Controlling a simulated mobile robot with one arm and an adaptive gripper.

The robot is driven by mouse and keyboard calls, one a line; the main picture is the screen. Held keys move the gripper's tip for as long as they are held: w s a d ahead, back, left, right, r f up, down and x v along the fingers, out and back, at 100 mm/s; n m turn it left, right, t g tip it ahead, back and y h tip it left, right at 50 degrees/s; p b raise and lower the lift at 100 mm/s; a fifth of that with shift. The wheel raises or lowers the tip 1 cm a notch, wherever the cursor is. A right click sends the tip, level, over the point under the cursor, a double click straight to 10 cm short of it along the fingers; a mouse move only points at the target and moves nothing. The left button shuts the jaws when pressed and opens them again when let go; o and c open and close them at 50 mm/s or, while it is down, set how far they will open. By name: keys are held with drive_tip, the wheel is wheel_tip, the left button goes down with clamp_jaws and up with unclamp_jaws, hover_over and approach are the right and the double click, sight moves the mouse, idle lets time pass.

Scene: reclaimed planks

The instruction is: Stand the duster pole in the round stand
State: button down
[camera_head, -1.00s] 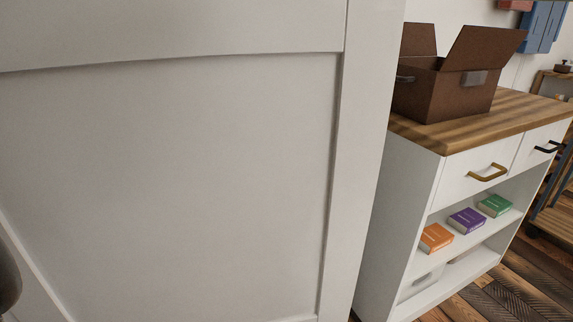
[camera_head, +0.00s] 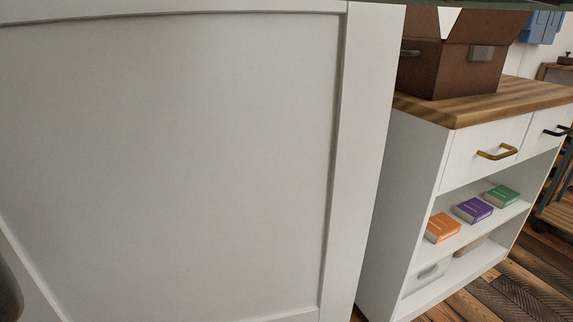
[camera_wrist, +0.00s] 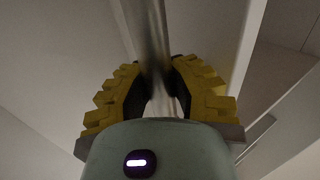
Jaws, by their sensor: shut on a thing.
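In the wrist view my gripper (camera_wrist: 158,85) has its yellow, ridged fingers closed on both sides of a shiny metal pole (camera_wrist: 152,30). The pole runs up out of the top of the view, and its ends are not seen. I take it to be the duster pole; no duster head shows. The round stand is not seen in either view. The head view does not show my gripper or the pole clearly.
A large white panel (camera_head: 180,160) fills the left of the head view, very close. Right of it stands a white cabinet (camera_head: 405,190) with a wooden top, holding a brown open box (camera_head: 450,70). Orange (camera_head: 441,228), purple (camera_head: 472,210) and green (camera_head: 502,196) books lie on its shelf.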

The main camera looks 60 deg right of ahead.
drive_tip(key=shift+f+b, duration=4.75)
drive_tip(key=shift+b, duration=0.25)
drive_tip(key=c, duration=0.8)
unclamp_jaws()
drive_tip(key=shift+w, duration=0.15)
drive_tip(key=shift+c, duration=0.2)
drive_tip(key=shift+f, duration=0.1)
drive_tip(key=d, duration=1.2)
drive_tip(key=shift+r, duration=0.2)
